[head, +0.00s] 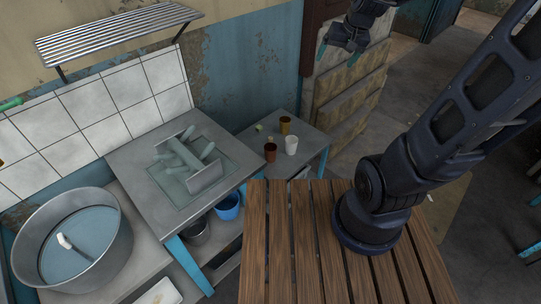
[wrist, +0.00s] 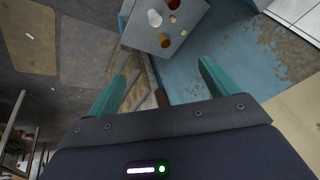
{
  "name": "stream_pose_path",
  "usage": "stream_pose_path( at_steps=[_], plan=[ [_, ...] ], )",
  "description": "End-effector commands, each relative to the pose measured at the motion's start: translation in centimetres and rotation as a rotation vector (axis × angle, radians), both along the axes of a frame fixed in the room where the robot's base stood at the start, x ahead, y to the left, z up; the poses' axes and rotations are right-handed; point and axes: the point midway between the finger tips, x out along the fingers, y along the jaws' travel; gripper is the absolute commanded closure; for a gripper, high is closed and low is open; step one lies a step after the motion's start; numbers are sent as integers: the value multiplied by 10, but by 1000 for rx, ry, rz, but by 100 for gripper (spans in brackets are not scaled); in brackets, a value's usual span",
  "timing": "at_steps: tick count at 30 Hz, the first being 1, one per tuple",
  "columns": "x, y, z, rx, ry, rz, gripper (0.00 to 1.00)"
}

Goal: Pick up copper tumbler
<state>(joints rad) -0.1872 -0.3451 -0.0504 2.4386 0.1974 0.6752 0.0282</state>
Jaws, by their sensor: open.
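A reddish-brown tumbler, which looks like the copper one (head: 271,152), stands upright on a small grey table (head: 312,151) in the head view. It also shows at the top edge of the wrist view (wrist: 174,4), partly cut off. A golden-brown cup (head: 285,125) stands behind it and a white cup (head: 291,145) to its right; the wrist view shows the golden cup (wrist: 165,40) and the white cup (wrist: 154,18) too. My gripper (head: 338,55) is raised beyond and to the right of the table, apart from the cups. Its teal fingers (wrist: 163,68) are spread and empty.
A small yellowish object (head: 258,127) lies on the table's far left. A slatted wooden top (head: 300,240) is in front. A wall (head: 245,70) rises behind.

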Motion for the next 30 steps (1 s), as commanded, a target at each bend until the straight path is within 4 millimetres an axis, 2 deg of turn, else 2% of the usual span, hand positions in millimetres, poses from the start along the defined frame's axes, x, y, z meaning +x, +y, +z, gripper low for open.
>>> stream_pose_path(
  at_steps=[3,8,15,23,30],
  plan=[
    [24,18,-18,23,18,-6,14],
    [54,41,-44,48,33,-22,14],
    [93,75,-90,69,55,-54,14],
    [126,112,-149,72,74,-99,14],
    [148,144,-212,51,84,-140,14]
  ],
)
